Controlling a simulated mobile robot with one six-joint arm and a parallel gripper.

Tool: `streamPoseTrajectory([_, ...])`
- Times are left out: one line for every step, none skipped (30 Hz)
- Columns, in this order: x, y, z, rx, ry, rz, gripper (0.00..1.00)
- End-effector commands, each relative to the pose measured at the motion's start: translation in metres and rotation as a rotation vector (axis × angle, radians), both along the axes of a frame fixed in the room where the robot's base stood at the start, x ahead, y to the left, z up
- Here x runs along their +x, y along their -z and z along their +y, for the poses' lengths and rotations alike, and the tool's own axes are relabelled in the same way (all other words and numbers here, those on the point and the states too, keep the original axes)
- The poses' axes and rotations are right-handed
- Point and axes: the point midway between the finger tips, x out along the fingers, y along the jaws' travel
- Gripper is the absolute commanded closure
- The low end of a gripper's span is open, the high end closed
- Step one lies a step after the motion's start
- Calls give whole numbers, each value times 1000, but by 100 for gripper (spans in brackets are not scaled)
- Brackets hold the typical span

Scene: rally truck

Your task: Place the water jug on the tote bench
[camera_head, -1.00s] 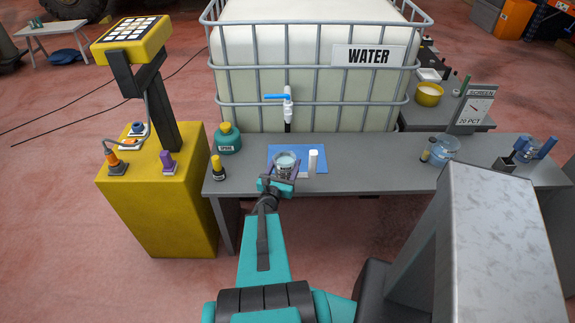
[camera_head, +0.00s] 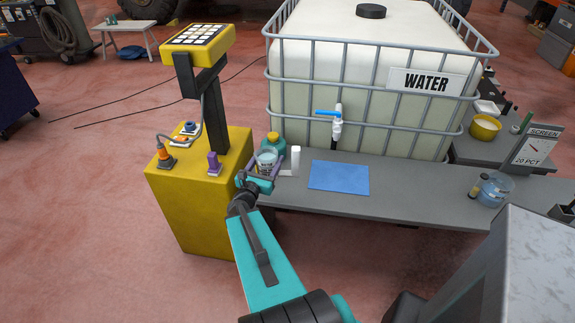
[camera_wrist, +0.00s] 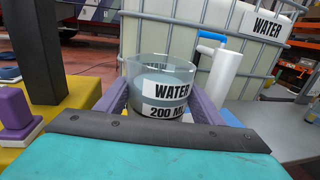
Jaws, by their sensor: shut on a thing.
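The water jug (camera_head: 266,157) is a clear beaker with a white upright handle and water inside. In the wrist view the jug (camera_wrist: 160,88) stands upright between two purple fingers, and its label reads WATER 200 ML. My gripper (camera_head: 264,171) is shut on it. It is near the left end of the grey tote bench (camera_head: 425,187), close to the yellow cabinet. The jug's base is hidden, and I cannot tell its height above the bench.
A blue mat (camera_head: 339,177) lies bare on the bench. The caged water tote (camera_head: 390,50) with a blue-handled tap (camera_head: 336,118) rises behind. A round clear container (camera_head: 495,189) stands right.

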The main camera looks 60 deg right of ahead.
Motion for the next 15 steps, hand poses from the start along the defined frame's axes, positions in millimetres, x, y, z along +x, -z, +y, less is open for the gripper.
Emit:
streamPoseTrajectory([12, -6, 9, -5, -12, 0, 82])
streamPoseTrajectory([18, -8, 13, -4, -16, -1, 82])
streamPoseTrajectory([25, -11, 20, -5, -23, 0, 82])
streamPoseTrajectory([31, -13, 24, -4, -27, 0, 82])
streamPoseTrajectory([37, -16, 29, -4, -32, -1, 82])
streamPoseTrajectory([44, -19, 36, -4, -39, 0, 82])
streamPoseTrajectory([49, -20, 41, -3, -44, -1, 82])
streamPoseTrajectory([55, -23, 47, -4, -49, 0, 82])
streamPoseTrajectory([62, -26, 53, -4, -55, 0, 82])
streamPoseTrajectory([67, -28, 59, -3, -60, -1, 82])
streamPoseTrajectory([72, -30, 64, -3, -65, -1, 82])
streamPoseTrajectory([79, -33, 72, -3, -72, -1, 82])
streamPoseTrajectory([84, -35, 77, -2, -76, 0, 82])
streamPoseTrajectory([89, -37, 83, -3, -82, 1, 82])
streamPoseTrajectory([95, -39, 91, -2, -88, 1, 82])
